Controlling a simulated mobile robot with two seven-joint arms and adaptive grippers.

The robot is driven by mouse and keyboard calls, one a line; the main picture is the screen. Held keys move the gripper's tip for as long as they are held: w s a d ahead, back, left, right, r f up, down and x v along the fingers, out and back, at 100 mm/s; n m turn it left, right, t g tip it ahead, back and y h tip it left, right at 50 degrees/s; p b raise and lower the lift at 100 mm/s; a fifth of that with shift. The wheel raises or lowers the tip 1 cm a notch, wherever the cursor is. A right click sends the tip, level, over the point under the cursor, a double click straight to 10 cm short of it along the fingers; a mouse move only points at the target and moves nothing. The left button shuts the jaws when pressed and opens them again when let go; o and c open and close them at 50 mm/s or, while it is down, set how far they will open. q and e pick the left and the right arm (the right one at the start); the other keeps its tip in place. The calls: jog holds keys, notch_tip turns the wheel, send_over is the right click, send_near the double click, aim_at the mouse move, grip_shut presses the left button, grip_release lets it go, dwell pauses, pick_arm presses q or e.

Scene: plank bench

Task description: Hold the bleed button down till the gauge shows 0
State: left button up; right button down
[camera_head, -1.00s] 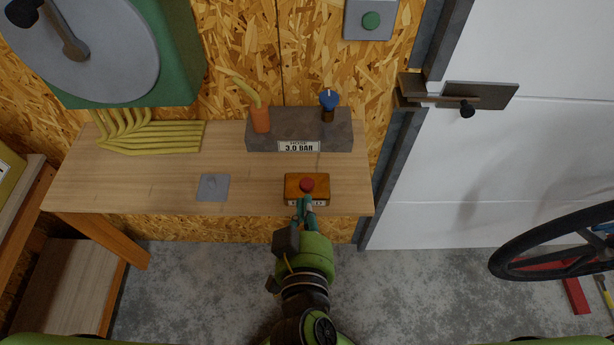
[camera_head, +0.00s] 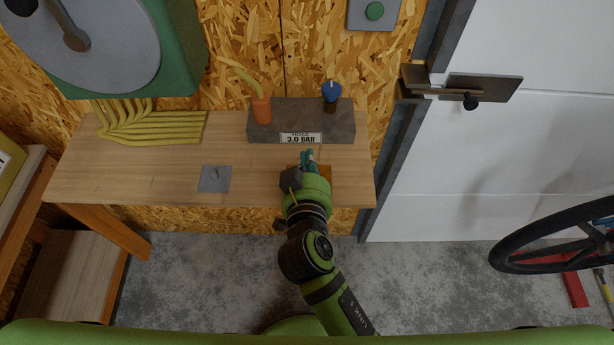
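The orange button box (camera_head: 325,173) is near the bench's front edge, mostly hidden behind my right gripper (camera_head: 309,158). Its red button is hidden, so I cannot tell whether the fingers touch it. The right gripper's teal fingers look close together, with nothing seen between them; they point toward the back of the bench. The readout plate (camera_head: 300,138) on the grey block (camera_head: 262,133) reads "HOSE 3.0 BAR". My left gripper is out of view.
A white door with a latch (camera_head: 460,88) is right. A wheel (camera_head: 555,238) is at lower right.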

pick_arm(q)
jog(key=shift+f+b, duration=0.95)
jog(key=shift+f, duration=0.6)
pick_arm(e)
jog(key=shift+s+f, duration=0.2)
jog(key=shift+f, duration=0.8)
jog(key=shift+s+f, duration=0.15)
jog(key=shift+f, duration=0.8)
